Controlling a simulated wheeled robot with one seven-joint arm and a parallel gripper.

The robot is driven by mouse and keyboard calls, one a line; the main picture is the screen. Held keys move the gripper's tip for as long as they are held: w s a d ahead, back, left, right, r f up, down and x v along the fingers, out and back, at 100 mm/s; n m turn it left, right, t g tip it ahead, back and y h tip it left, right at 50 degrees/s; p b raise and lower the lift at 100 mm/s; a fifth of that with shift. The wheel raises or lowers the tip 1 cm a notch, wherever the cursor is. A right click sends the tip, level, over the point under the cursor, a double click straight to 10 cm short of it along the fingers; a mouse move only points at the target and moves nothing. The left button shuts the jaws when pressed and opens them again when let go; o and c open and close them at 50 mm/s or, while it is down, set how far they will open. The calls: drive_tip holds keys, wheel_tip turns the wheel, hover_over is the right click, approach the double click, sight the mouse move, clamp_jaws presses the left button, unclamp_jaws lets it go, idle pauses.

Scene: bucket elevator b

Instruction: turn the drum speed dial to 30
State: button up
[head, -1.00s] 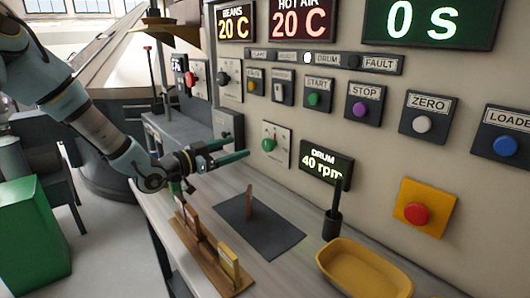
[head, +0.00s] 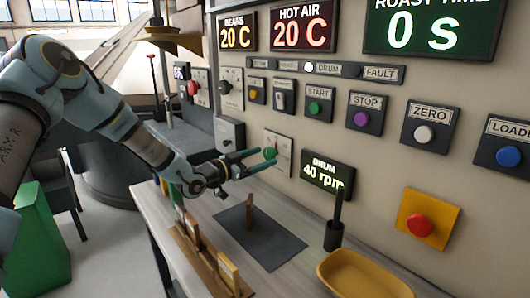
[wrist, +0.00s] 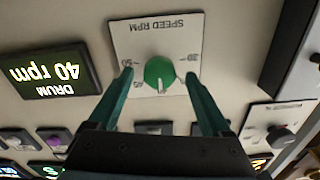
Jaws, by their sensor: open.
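The drum speed dial is a green knob (wrist: 159,73) on a white plate marked SPEED RPM (wrist: 157,27), upside down in the wrist view. In the head view the knob (head: 269,153) sits on the panel, partly behind my gripper's fingertips. My gripper (head: 263,157) is open, its green fingers pointing at the panel. In the wrist view the fingers of my gripper (wrist: 158,73) stand on either side of the knob, with gaps; contact cannot be told. The drum display (head: 327,176) reads 40 rpm; it also shows in the wrist view (wrist: 48,73).
Several buttons and displays line the panel above. A red button on a yellow plate (head: 428,217) is to the right. Below are a dark mat (head: 279,245), a black holder (head: 334,235), a yellow tray (head: 330,265) and a wooden rack (head: 185,247).

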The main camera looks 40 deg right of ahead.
drive_tip(key=shift+s+d, duration=0.1)
drive_tip(key=shift+d, duration=0.85)
clamp_jaws()
